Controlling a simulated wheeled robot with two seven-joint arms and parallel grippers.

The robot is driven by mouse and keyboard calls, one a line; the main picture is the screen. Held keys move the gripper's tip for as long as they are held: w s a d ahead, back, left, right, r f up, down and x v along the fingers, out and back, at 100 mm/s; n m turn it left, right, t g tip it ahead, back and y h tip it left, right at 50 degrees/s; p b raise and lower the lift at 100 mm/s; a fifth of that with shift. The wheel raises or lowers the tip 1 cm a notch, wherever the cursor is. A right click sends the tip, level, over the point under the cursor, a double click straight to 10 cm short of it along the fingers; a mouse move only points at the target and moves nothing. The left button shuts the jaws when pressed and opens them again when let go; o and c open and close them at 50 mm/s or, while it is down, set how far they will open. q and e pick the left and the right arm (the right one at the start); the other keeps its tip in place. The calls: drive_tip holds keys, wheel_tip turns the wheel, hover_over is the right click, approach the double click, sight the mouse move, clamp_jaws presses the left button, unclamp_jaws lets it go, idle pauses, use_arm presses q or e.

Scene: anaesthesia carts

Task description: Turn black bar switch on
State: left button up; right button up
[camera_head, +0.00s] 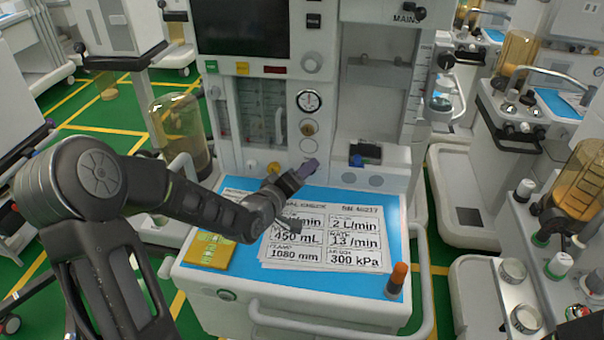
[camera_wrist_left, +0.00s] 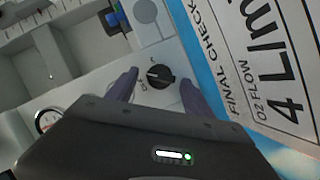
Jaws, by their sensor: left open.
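The black bar switch (camera_wrist_left: 160,76) is a round black knob with a raised bar, set in the pale front panel with small marks beside it. It shows in the left wrist view, between the two purple fingers of my left gripper (camera_wrist_left: 158,80). The fingers are open, one on each side, with pale panel visible between each finger and the knob. In the head view my left gripper (camera_head: 303,172) is at the panel above the blue worktop, and the switch is hidden behind it. My right gripper is not in view.
Printed sheets (camera_head: 325,238) lie on the blue worktop (camera_head: 378,289) below the gripper. A yellow booklet (camera_head: 209,250) lies at left and an orange-topped bottle (camera_head: 397,280) stands at right.

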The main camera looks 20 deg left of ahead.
use_arm(q)
drive_tip(key=shift+w, duration=0.1)
drive_tip(key=shift+c, duration=0.4)
clamp_jaws()
